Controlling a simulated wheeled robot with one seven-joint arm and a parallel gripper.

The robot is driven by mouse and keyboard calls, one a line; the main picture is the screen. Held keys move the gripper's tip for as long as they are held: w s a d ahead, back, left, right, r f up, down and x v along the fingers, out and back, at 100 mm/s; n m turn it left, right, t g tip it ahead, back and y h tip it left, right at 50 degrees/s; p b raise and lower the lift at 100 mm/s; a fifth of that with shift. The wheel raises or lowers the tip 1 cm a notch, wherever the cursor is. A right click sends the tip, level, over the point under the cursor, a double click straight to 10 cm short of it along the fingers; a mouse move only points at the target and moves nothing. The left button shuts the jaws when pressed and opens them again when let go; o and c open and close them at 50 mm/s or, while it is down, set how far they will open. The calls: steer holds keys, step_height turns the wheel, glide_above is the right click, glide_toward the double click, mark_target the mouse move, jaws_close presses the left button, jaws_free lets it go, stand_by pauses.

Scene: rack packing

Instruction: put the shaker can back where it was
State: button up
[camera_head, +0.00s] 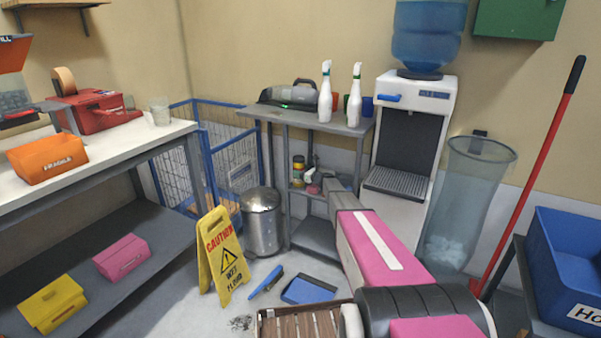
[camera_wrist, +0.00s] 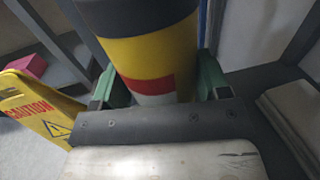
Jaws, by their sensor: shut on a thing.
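The shaker can (camera_wrist: 152,58) is yellow with a dark grey end and a red and white patch. In the wrist view it stands between the green fingers of my gripper (camera_wrist: 160,88), which is shut on it. In the head view a small yellow and dark can (camera_head: 298,164), which looks like the same one, shows at the middle level of the grey shelf stand (camera_head: 290,118). My gripper (camera_head: 312,178) is small there and partly hidden by my arm. I cannot tell whether the can touches the shelf.
Two white spray bottles (camera_head: 325,98) and a dark case (camera_head: 288,95) stand on the stand's top. A steel bin (camera_head: 262,222) and a yellow caution sign (camera_head: 221,255) stand to its left. A water dispenser (camera_head: 412,130) is close on the right.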

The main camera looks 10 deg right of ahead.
steer(key=o, duration=1.2)
